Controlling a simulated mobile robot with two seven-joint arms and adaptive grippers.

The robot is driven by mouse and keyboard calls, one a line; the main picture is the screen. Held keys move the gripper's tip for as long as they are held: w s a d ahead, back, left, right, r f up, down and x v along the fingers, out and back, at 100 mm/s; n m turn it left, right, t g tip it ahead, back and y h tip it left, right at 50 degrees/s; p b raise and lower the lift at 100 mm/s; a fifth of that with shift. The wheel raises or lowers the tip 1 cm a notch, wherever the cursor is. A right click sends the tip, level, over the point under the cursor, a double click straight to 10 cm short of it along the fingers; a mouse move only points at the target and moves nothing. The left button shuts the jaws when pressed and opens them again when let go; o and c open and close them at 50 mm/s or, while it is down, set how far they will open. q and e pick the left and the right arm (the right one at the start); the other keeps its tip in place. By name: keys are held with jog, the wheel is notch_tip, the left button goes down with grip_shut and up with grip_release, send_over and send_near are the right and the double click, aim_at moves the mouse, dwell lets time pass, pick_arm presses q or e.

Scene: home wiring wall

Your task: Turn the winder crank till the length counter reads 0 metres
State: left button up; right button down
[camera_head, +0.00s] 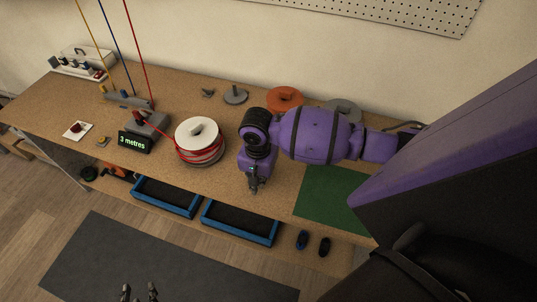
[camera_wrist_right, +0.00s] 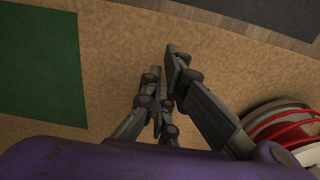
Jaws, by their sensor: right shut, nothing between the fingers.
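The winder is a white spool (camera_head: 199,133) wound with red cable, standing on the workbench. Its edge and red cable also show in the right wrist view (camera_wrist_right: 285,128). I cannot make out the crank handle. The length counter (camera_head: 134,142) is a black display left of the spool and reads "3 metres" in green. My right gripper (camera_head: 254,188) is to the right of the spool, apart from it, pointing down over the bench near its front edge. It is shut and empty. My left gripper (camera_head: 139,292) shows only its fingertips at the bottom edge, spread apart, with nothing between them.
Blue-rimmed trays (camera_head: 240,222) sit along the bench's front. A green mat (camera_head: 325,193) lies to the right. An orange spool (camera_head: 285,98) and a grey spool (camera_head: 343,108) stand behind my right arm. Red, blue and yellow cables hang at the back left.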

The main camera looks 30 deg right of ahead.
jog(key=shift+s+d, duration=0.65)
jog(key=shift+s, duration=0.2)
jog(key=c, duration=2.5)
grip_release()
jog(key=shift+c, duration=0.2)
jog(key=o, duration=0.5)
jog(key=shift+o, duration=0.2)
jog(key=shift+r, duration=0.15)
notch_tip(320, 180, up, 12)
